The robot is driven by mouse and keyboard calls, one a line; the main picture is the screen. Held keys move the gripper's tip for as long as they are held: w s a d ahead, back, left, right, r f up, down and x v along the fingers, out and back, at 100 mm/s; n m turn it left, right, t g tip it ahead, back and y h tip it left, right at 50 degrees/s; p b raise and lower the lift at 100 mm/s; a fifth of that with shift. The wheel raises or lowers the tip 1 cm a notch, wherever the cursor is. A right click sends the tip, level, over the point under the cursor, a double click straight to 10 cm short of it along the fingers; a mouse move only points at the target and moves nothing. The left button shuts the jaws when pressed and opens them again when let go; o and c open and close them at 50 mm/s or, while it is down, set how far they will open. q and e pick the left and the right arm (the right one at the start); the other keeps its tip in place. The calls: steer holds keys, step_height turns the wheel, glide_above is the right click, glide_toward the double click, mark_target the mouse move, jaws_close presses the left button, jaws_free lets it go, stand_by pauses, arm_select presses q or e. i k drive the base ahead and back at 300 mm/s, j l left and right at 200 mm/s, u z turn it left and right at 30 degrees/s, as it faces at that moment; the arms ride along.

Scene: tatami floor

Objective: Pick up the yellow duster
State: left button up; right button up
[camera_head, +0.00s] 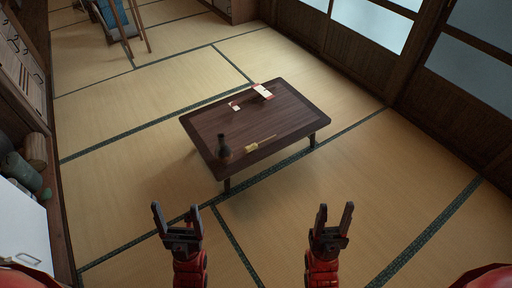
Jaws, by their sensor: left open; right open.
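The yellow duster (251,147) lies on the low dark wooden table (207,126), near its front edge. Its thin handle points to the right and slightly back. My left gripper (173,207) is open and empty, in front of the table and to its left. My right gripper (332,209) is open and empty, in front of the table and to its right. Both grippers are apart from the table and the duster.
A dark bottle (223,147) stands just left of the duster. A red and white item (263,91) and a small card (234,106) lie further back on the table. A cabinet (62,215) lines the left side. The tatami around the table is clear.

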mark_target(252, 146)
steer(key=z, duration=4.75)
steer(key=u, duration=4.65)
steer(key=i+l+u, duration=0.3)
steer(key=i+l, duration=0.25)
steer(key=i, duration=0.4)
steer(key=i+l+u, duration=0.25)
steer(key=i+l, duration=0.55)
steer(key=i, duration=0.1)
